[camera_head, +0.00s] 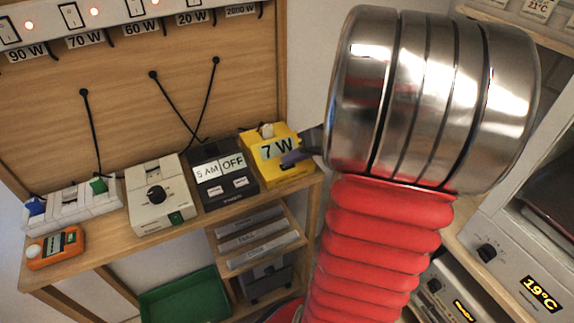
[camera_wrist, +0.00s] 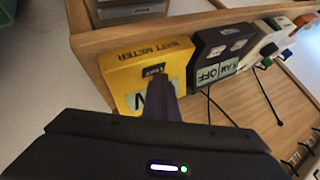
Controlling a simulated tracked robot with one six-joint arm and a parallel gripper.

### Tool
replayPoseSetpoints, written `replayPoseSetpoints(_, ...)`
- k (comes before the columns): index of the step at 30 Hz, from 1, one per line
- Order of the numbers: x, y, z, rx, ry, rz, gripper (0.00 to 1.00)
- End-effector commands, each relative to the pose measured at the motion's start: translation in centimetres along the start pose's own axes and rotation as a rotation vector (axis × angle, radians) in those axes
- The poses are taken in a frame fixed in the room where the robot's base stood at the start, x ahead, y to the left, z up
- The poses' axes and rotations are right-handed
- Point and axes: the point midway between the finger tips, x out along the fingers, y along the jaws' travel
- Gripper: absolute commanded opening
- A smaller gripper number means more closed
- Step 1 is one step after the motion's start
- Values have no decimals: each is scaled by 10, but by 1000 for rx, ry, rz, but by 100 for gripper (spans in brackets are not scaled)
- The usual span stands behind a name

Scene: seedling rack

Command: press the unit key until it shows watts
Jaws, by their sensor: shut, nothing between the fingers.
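The yellow watt meter (camera_head: 284,175) stands at the right end of the wooden shelf; its display (camera_head: 277,147) reads "7 W". In the wrist view the meter (camera_wrist: 122,72) appears upside down, with "WATT METER" lettering and a small dark key (camera_wrist: 154,70) whose label is hard to read, possibly "UNIT". My gripper (camera_wrist: 158,83) is shut and empty, its tip right by that key; I cannot tell whether it touches. In the head view my gripper (camera_head: 291,157) reaches the meter's right side, and the key is hidden. The display is partly covered in the wrist view.
A dark timer (camera_head: 222,178) showing "5 AM OFF" stands close left of the meter. Further left are a white box with a knob (camera_head: 155,194), a socket strip (camera_head: 69,207) and an orange device (camera_head: 55,248). A green tray (camera_head: 184,299) lies below.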

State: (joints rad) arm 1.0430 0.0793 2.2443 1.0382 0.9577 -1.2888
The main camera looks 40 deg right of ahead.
Motion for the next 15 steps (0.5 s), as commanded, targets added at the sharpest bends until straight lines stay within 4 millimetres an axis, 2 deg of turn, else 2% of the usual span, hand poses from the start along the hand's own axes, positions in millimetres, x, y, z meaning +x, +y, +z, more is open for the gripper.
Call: replayPoseSetpoints(15, -5, -3, -4, -1, 1, 1, 0)
